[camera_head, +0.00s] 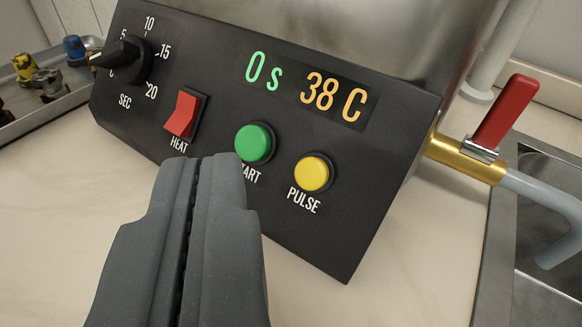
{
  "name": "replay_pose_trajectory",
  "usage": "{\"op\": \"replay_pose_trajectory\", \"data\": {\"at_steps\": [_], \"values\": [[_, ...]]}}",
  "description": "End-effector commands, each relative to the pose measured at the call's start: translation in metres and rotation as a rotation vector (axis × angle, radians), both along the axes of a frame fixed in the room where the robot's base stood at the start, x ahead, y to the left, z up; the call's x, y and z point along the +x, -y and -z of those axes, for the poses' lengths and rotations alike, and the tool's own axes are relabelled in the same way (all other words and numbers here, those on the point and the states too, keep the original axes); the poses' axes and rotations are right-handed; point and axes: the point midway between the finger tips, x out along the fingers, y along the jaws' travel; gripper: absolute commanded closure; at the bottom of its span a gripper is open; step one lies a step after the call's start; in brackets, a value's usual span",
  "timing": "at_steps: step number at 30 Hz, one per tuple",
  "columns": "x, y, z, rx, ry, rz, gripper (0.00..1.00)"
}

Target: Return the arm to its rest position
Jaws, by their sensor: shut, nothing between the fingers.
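My gripper (200,165) is shut and empty, its two dark grey fingers pressed together in the lower left middle of the view. Its tips appear just below the green START button (253,144) and overlap part of its label. I cannot tell whether they touch the panel. The black control panel (330,225) shows "0 s" in green and "38 C" in orange on its display (307,90). The yellow PULSE button (313,174) is right of START. The red HEAT switch (184,114) and the black SEC knob (125,60) are to the left.
A brass valve with a red lever (506,112) and a grey hose (545,195) sticks out at the right, by a metal sink (540,285). A tray with small yellow and blue fittings (40,75) is at far left. The pale counter (50,220) is clear in front.

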Motion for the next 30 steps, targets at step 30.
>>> {"op": "replay_pose_trajectory", "data": {"at_steps": [30], "values": [[-0.073, -0.066, -0.295, -0.090, -0.014, 0.263, 1.00]]}}
